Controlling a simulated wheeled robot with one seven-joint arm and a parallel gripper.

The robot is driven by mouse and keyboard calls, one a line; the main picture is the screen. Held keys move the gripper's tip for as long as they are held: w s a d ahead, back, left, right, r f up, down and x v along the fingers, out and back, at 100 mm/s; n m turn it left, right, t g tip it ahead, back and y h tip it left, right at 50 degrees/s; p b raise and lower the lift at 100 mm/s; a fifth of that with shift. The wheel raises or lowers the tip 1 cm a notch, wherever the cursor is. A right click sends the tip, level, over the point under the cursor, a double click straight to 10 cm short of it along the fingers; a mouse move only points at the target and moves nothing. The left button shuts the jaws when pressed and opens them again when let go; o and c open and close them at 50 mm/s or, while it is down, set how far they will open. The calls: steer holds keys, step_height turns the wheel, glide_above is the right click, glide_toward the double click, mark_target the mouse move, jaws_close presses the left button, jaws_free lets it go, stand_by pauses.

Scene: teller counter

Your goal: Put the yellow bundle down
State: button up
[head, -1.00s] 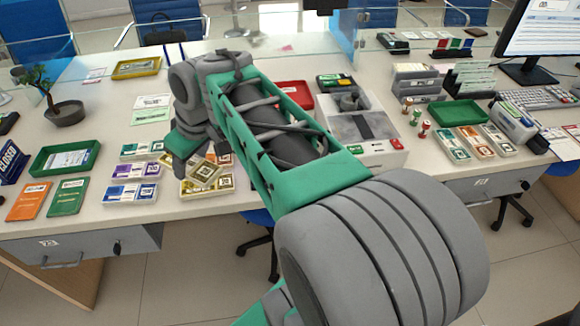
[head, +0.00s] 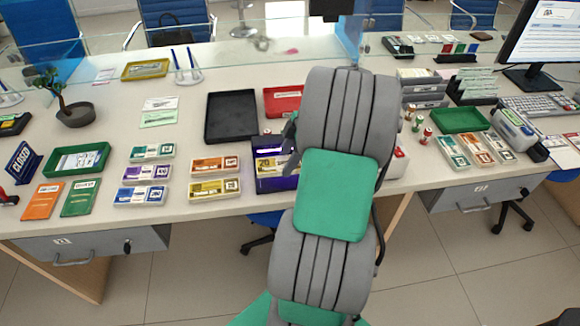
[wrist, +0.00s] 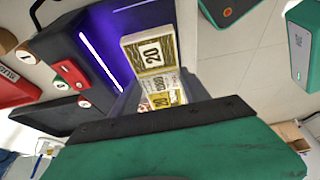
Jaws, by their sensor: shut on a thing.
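The yellow bundle (head: 268,164), marked 20, shows just left of my arm in the head view. It also shows in the wrist view (wrist: 150,54), with its near end reaching down between my fingers. My gripper (head: 287,152) is shut on it, mostly hidden behind my arm in the head view. The bundle is at a dark box with a purple light strip (wrist: 100,62); purple glow shows around it in the head view too. I cannot tell whether the bundle touches the box.
A black tray (head: 231,116) and red tray (head: 283,100) lie behind. Orange (head: 214,164) and yellow (head: 214,188) packs lie to the left, with green and purple packs beyond. A green tray (head: 78,159) is further left. Bare counter lies between the packs and black tray.

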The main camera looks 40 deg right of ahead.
steer(key=shift+d+f, duration=0.5)
steer(key=shift+f, duration=0.8)
steer(key=shift+d+f, duration=0.1)
steer(key=shift+f, duration=0.8)
steer(key=shift+f, duration=0.1)
steer(key=o, duration=1.6)
